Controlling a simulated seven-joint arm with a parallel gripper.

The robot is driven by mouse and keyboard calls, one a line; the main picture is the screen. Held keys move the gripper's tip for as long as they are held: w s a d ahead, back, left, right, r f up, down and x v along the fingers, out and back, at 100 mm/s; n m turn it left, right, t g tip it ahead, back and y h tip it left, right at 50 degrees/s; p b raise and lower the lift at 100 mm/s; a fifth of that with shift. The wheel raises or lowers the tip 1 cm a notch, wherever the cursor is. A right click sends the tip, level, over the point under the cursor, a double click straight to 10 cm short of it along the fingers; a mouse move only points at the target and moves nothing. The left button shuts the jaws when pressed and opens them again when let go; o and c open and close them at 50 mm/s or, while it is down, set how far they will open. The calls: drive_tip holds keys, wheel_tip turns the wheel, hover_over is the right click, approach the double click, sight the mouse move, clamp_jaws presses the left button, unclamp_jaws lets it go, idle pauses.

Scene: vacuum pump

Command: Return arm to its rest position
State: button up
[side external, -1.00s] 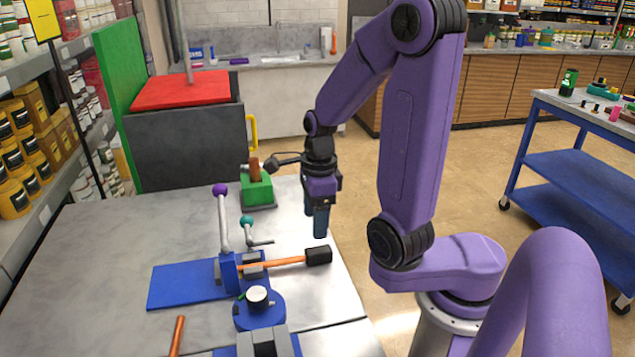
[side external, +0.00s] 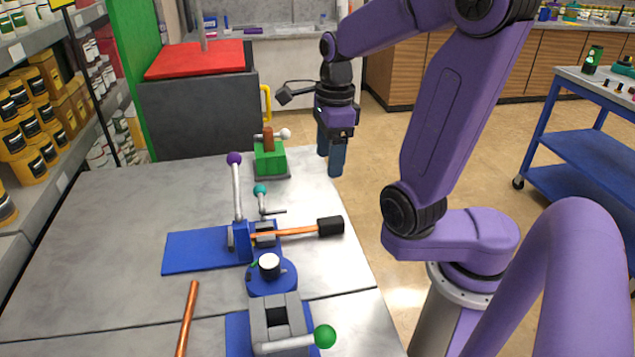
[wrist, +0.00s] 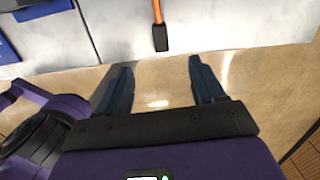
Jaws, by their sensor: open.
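My gripper (side external: 331,160) is raised at the right edge of the grey worktable (side external: 110,215), beside the green block device. Its two dark blue fingers point down, apart, with nothing between them. In the wrist view my gripper (wrist: 161,85) is open and empty over the tan floor, just off the table edge. The purple arm is bent high at the right of the side view.
A blue vise (side external: 240,240) with a purple-knobbed lever and a black-headed hammer (side external: 330,227) lie on the table. A green block device (side external: 270,160) stands behind. A copper rod (side external: 187,320) lies in front. A blue cart (side external: 575,160) stands at right.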

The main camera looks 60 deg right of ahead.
drive_tip(key=w+a+f+n, duration=0.2)
drive_tip(key=a+n, duration=0.2)
drive_tip(key=n, duration=1.2)
drive_tip(key=s+a+f+n, duration=0.1)
drive_tip(key=s+a+n, duration=0.1)
drive_tip(key=s+n, duration=1.4)
drive_tip(key=n, duration=0.7)
drive_tip(key=shift+f, duration=0.25)
